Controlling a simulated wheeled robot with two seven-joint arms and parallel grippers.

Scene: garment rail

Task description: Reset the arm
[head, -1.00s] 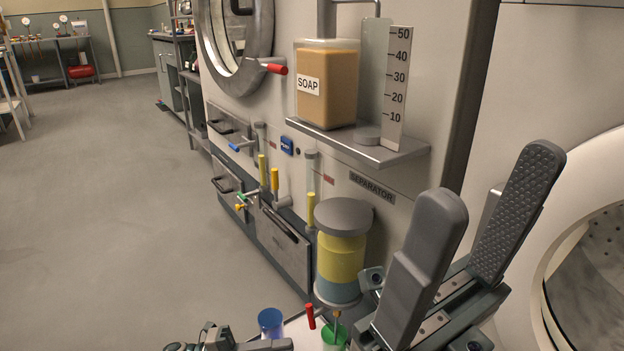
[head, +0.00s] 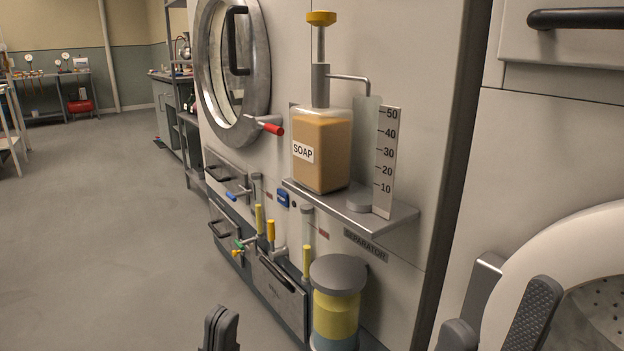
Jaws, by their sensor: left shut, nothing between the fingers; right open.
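My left gripper (head: 222,322) shows at the bottom of the head view, left of the separator. Its dark fingers are shut together with nothing between them. My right gripper (head: 500,318) is at the lower right, in front of the white round door. Its two dark fingers are spread apart and empty. Both grippers are cut off by the bottom edge, and most of both arms is out of view.
A shelf (head: 400,222) carries the soap dispenser (head: 322,165) and a measuring scale (head: 387,160). Below stands the separator jar (head: 336,312) with yellow and blue layers. Valve handles line the machine front. Open floor (head: 100,230) lies to the left.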

